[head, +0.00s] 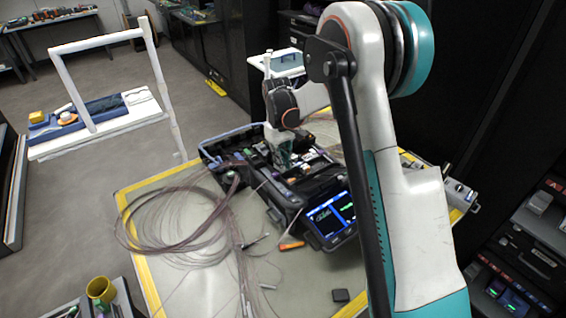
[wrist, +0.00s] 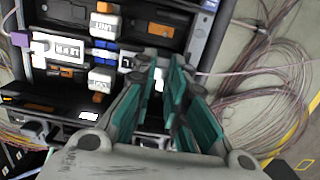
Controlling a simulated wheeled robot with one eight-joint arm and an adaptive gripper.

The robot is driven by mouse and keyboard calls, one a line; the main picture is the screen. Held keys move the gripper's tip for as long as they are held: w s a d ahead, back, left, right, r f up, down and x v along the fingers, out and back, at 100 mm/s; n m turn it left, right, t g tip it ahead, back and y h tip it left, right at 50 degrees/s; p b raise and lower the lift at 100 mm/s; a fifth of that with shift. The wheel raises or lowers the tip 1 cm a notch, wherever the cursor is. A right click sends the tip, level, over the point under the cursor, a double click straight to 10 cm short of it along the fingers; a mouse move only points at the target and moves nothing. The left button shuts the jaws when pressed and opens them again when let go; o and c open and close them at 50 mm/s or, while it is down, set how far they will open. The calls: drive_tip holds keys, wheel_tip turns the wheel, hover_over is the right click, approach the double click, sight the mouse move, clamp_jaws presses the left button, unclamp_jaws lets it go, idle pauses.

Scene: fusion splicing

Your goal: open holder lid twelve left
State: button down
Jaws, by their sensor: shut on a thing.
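The black fusion splicer (head: 283,203) stands open on the table, with its lit screen (head: 331,215) at the near right. My gripper (head: 283,158) reaches down into its middle. In the wrist view the teal fingers of my gripper (wrist: 167,72) are close together over the splicer's working area. They are shut on a small part there, apparently a holder lid, which the fingers mostly hide. White blocks (wrist: 104,22) and blue pieces (wrist: 103,54) sit left of the fingers. I cannot tell the lid's angle or read its number.
Coiled thin fibres (head: 180,215) lie on the table left of the splicer and show at the right of the wrist view. An orange tool (head: 291,245) and a small dark block (head: 340,295) lie in front. A grey box (head: 460,192) stands at the right.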

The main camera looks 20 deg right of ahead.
drive_tip(key=shift+w+a+g+h+b, duration=0.1)
drive_tip(key=shift+w+g+h+b, duration=0.15)
drive_tip(key=shift+g, duration=0.55)
drive_tip(key=shift+w+a+g+h+b, duration=0.1)
drive_tip(key=shift+w+g+h, duration=0.2)
drive_tip(key=shift+g, duration=0.5)
drive_tip(key=shift+r, duration=0.1)
drive_tip(key=c, duration=1.6)
unclamp_jaws()
drive_tip(key=v, duration=1.2)
